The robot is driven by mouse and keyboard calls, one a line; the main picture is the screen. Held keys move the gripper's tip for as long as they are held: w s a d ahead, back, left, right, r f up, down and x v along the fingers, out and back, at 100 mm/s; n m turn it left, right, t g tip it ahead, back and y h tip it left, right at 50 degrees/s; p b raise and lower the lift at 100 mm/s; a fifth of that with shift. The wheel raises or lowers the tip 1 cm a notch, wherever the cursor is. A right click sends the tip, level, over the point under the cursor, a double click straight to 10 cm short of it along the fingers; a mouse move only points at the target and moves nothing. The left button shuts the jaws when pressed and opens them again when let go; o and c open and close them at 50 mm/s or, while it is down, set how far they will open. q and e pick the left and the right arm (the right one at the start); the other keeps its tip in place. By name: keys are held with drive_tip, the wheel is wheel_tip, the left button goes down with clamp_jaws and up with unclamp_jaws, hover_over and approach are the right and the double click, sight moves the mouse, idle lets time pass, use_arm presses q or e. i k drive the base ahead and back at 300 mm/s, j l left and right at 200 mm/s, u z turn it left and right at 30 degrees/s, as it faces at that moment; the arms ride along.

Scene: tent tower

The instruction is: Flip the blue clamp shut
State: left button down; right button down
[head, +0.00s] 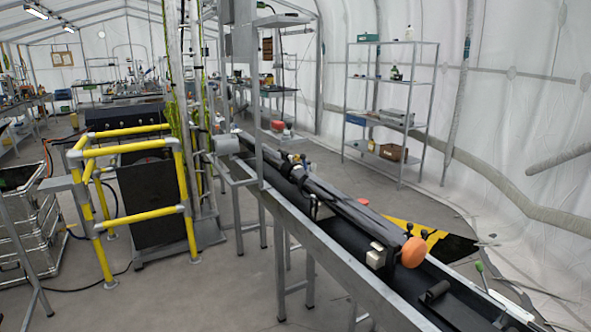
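I cannot make out a blue clamp in the head view. A long dark beam (343,205) lies in a metal-framed trough (338,252) that runs from the middle to the lower right. An orange round end piece (413,252) is at the beam's near end, beside a pale block (377,257). A small dark cylinder (436,291) lies in the trough nearer to me. A green-tipped lever (479,267) stands at the right. Neither of my grippers is in view.
A yellow railing (132,129) surrounds a dark panel (147,198) at the left. Silver crates (22,235) stand at the far left. A metal shelf rack (393,78) stands by the white tent wall. Grey floor is open between the railing and the trough.

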sight(303, 157)
drive_tip(key=i+j, duration=0.3)
drive_tip(key=i, duration=0.15)
drive_tip(key=i+j, duration=0.25)
drive_tip(key=i, duration=0.2)
drive_tip(key=i+j+u, duration=0.1)
drive_tip(key=i+j, duration=0.2)
drive_tip(key=i, duration=0.15)
drive_tip(key=i+j, duration=0.25)
drive_tip(key=i, duration=0.25)
drive_tip(key=i+j, duration=0.2)
drive_tip(key=i, duration=0.25)
drive_tip(key=j+u, duration=0.05)
